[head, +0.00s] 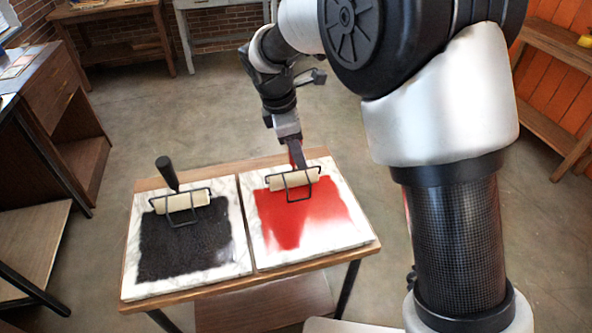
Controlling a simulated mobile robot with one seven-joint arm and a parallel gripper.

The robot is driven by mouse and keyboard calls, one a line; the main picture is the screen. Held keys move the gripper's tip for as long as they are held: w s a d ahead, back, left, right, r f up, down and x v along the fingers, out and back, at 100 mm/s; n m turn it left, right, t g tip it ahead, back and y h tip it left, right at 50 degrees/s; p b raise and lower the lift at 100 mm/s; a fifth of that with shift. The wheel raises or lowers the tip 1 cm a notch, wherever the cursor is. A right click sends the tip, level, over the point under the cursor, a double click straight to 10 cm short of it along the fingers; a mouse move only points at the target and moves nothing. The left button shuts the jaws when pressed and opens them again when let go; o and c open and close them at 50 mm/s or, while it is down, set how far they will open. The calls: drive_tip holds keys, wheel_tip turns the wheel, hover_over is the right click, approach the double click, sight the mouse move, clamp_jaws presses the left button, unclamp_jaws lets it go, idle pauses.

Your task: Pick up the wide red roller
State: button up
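The red roller (293,180) rests at the far edge of the red ink patch (298,217) on the right marble slab. It has a pale cylinder in a black wire frame. A sliver of its red handle shows beside my gripper (296,158), which points down at the handle just behind the cylinder. The fingers cover most of the handle, and I cannot tell whether they are closed on it. A second roller (181,202) with a black handle (167,173) lies on the left slab with black ink (186,241).
Both slabs lie side by side on a small wooden table (262,267). Wooden desks stand at the left (60,110) and back (110,30). A shelf (553,125) stands at the right. Open concrete floor (180,120) lies behind the table. My arm covers the right side.

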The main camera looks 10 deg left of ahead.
drive_tip(key=shift+x, duration=0.9)
drive_tip(key=c, duration=1)
drive_tip(key=shift+r, duration=0.1)
drive_tip(key=shift+c, duration=0.2)
